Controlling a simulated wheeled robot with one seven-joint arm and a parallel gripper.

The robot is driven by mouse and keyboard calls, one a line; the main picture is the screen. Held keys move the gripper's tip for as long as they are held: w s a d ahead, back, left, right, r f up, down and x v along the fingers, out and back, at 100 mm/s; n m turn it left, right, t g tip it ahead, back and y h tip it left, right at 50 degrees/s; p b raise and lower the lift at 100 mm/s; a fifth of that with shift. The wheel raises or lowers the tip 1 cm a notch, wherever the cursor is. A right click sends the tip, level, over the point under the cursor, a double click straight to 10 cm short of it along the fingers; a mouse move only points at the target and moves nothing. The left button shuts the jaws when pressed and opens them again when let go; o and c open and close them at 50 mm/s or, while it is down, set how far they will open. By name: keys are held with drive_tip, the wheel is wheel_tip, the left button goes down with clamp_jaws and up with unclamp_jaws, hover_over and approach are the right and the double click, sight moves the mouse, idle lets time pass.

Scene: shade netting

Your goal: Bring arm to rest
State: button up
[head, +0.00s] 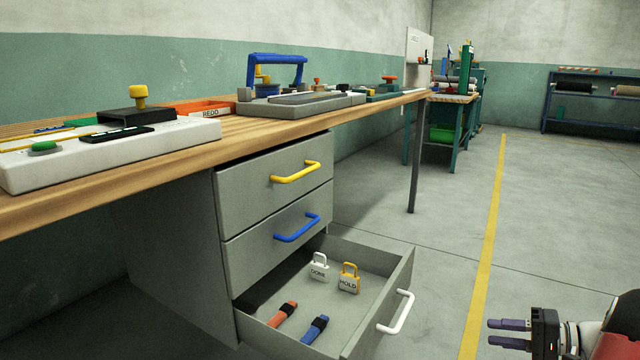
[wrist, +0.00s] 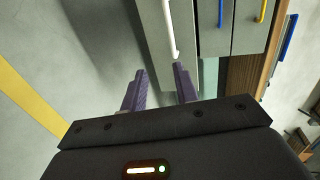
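My gripper (head: 508,334) is at the lower right in the head view, in front of and to the right of the open drawer. Its two purple fingers are apart with nothing between them. In the wrist view the open fingers (wrist: 160,88) point toward the drawer unit, with the white drawer handle (wrist: 170,30) ahead of them and not touched. In the head view the white handle (head: 396,312) is on the front of the pulled-out bottom drawer (head: 404,262), left of my gripper with a clear gap.
The drawer holds a DONE padlock (head: 318,267), a HOLD padlock (head: 349,278), a red strap (head: 283,314) and a blue strap (head: 315,329). The wooden workbench (head: 180,155) stands above, with devices on it. The floor around the yellow line (head: 490,240) is clear.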

drive_tip(key=s+a+r+n+g+h+p, duration=0.25)
drive_tip(key=a+r, duration=0.35)
drive_tip(key=a, duration=0.4)
drive_tip(key=s+a+r+n+g+h+p, duration=0.1)
drive_tip(key=s+a+r+g+h+p, duration=0.25)
drive_tip(key=a+r, duration=0.45)
drive_tip(key=s+a+r+n+t+h+p, duration=0.3)
drive_tip(key=s+a+r+h, duration=0.3)
drive_tip(key=s+a, duration=0.3)
drive_tip(key=s+p, duration=0.1)
drive_tip(key=s, duration=0.3)
drive_tip(key=shift+a+p, duration=0.35)
drive_tip(key=shift+a, duration=0.05)
